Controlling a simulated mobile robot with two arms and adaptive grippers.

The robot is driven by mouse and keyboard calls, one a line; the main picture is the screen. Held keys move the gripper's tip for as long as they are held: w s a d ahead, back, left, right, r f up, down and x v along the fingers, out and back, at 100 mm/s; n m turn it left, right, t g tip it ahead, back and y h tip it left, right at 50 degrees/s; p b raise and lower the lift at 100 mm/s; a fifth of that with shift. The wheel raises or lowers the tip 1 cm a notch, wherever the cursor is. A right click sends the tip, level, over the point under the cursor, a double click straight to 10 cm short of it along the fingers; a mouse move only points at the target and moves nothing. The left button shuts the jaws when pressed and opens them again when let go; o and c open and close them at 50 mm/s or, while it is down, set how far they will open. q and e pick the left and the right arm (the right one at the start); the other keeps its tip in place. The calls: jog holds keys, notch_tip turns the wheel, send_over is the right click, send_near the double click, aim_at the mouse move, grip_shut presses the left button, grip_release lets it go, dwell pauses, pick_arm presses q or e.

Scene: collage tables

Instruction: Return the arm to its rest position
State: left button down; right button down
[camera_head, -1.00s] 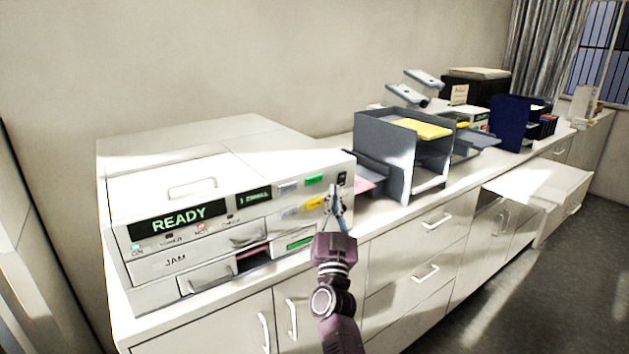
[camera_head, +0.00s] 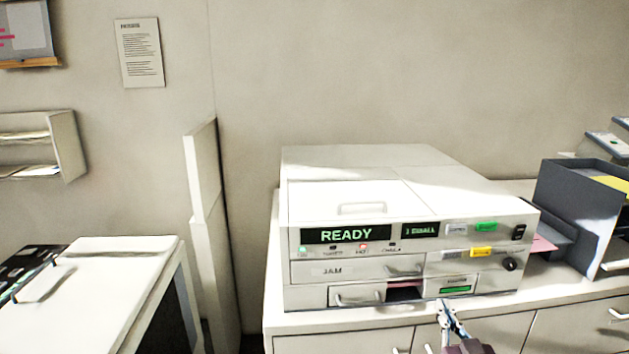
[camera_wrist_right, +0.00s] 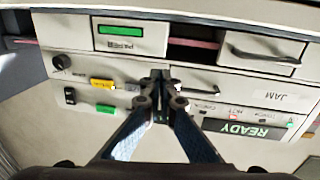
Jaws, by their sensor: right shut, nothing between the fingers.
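My right gripper (camera_head: 445,308) is at the bottom of the head view, in front of the lower edge of a white machine (camera_head: 360,270). Its fingers are together with nothing between them. In the right wrist view the fingertips (camera_wrist_right: 161,78) meet in front of the machine's front panel, which appears upside down. I cannot tell the exact gap to the panel. Part of my right arm shows below the gripper. My left gripper is not in view.
The machine's display (camera_head: 346,235) reads READY. The machine stands on a white counter (camera_head: 300,320). A dark grey paper tray (camera_head: 568,215) is at right. A white lidded unit (camera_head: 110,265) stands at left, beyond a partition (camera_head: 212,250). The wall holds a paper notice (camera_head: 139,52).

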jog(key=s+a+f+n+g+y, duration=0.1)
jog(key=s+a+f+g, duration=0.3)
jog(key=s+f, duration=0.4)
jog(key=s+a+f+n+g+y, duration=0.1)
jog(key=s+a+f+g, duration=0.3)
jog(key=s+f, duration=0.35)
jog(key=s+f+g, duration=0.2)
jog(key=s+g, duration=0.1)
jog(key=s, duration=0.7)
jog(key=s+f+g, duration=0.3)
jog(key=s, duration=0.8)
jog(key=s+f+g+b, duration=0.2)
jog(key=s+f, duration=0.1)
jog(key=f, duration=2.7)
jog(key=s+d+f+g+h, duration=0.1)
jog(key=s+d+f, duration=0.1)
jog(key=s+f, duration=1.3)
jog(key=shift+s+d+f+n+b, duration=0.25)
jog(key=shift+s+b, duration=0.2)
jog(key=shift+s, duration=0.3)
